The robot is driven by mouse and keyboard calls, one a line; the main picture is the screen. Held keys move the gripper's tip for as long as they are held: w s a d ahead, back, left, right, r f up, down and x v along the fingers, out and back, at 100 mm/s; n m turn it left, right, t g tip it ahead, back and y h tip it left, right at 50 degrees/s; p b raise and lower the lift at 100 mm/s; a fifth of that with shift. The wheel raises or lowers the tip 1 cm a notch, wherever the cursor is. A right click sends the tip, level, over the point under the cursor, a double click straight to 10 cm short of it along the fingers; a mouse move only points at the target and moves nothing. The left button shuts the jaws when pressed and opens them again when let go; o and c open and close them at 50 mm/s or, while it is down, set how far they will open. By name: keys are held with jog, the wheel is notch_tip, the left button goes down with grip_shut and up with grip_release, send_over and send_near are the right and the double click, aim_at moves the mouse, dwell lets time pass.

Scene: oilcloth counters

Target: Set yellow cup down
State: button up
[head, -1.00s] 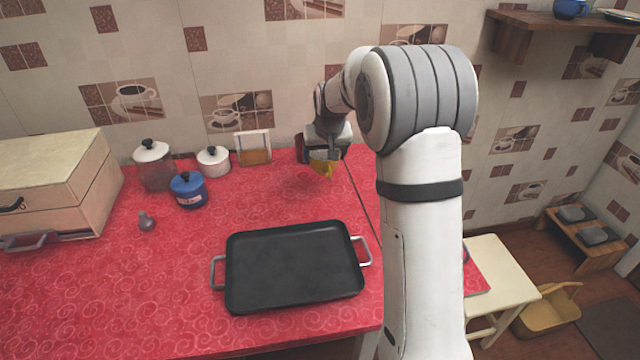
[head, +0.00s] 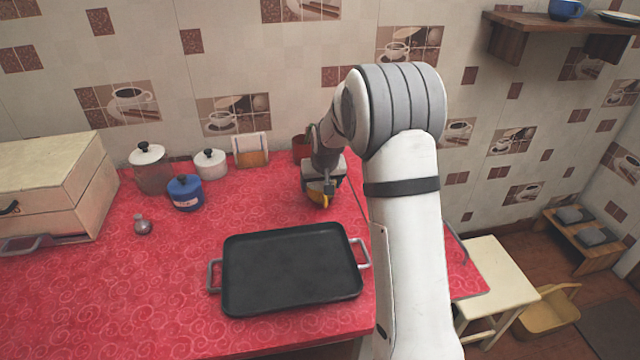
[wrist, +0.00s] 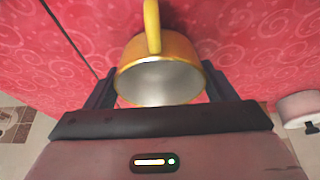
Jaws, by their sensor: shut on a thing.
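The yellow cup (wrist: 160,82) shows large in the wrist view, its pale inside facing the camera and its handle pointing to the top of the picture. My gripper (wrist: 160,90) has one finger on each side of the cup and is shut on it. In the head view my gripper (head: 320,190) is over the red counter, behind the black tray, and the yellow cup (head: 318,197) shows only in part below it. The gap between the cup and the counter is hard to judge.
The black tray (head: 290,270) lies on the red counter (head: 120,290). A wooden box (head: 60,190) is far left. The counter between bottle and gripper is clear.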

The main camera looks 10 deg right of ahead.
jog(key=o, duration=1.1)
jog(key=shift+c, duration=0.2)
jog(key=shift+s+r, duration=0.1)
jog(key=shift+r, duration=0.4)
jog(key=p+v, duration=0.1)
jog(key=v, duration=1)
jog(key=s+r+g, duration=0.1)
jog(key=s+g, duration=0.1)
jog(key=s, duration=3.1)
jog(key=shift+a, duration=0.2)
jog(key=shift+r, duration=0.15)
